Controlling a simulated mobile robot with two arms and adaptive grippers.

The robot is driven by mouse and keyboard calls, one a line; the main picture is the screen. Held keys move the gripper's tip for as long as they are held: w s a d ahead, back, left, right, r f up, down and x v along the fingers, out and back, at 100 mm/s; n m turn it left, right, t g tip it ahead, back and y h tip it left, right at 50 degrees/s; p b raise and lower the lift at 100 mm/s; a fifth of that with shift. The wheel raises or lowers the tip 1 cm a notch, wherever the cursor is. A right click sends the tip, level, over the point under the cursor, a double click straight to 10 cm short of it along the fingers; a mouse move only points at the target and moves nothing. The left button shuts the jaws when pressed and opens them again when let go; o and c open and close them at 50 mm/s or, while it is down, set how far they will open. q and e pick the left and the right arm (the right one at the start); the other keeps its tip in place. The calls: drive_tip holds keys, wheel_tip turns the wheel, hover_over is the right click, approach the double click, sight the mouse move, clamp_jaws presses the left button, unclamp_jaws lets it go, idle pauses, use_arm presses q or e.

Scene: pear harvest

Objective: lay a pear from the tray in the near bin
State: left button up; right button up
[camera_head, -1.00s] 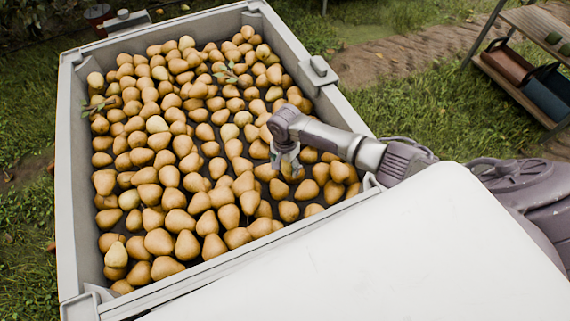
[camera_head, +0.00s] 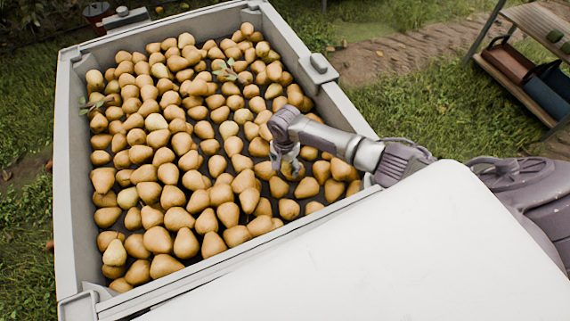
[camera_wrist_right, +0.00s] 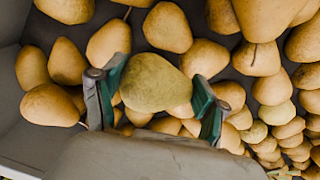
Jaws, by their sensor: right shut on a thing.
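The tray (camera_head: 72,200) is a large grey, high-walled bed full of brown-yellow pears. My right gripper (camera_head: 290,170) reaches down into it near its right wall. In the right wrist view the right gripper (camera_wrist_right: 155,90) is shut on a greenish-yellow pear (camera_wrist_right: 155,82), with one finger on each side. Other pears lie close around and below it. The held pear is mostly hidden by the gripper in the head view. The left gripper is not in view. I cannot make out a near bin in these frames.
A white surface (camera_head: 380,260) fills the lower right of the head view. A wooden shelf (camera_head: 540,30) with a brown crate (camera_head: 507,62) and a blue crate (camera_head: 548,92) stands at the upper right. Grass (camera_head: 440,110) lies between it and the tray.

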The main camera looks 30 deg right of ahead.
sight(285, 170)
drive_tip(key=shift+f+b, duration=0.3)
drive_tip(key=shift+f, duration=0.25)
drive_tip(key=shift+f, duration=0.3)
drive_tip(key=shift+f+b, duration=0.6)
drive_tip(key=shift+f, duration=0.1)
idle(0.4)
drive_tip(key=o, duration=1.2)
drive_tip(key=shift+o, duration=0.2)
drive_tip(key=shift+r, duration=0.2)
wheel_tip(285, 170, up, 8)
drive_tip(key=shift+f, duration=0.1)
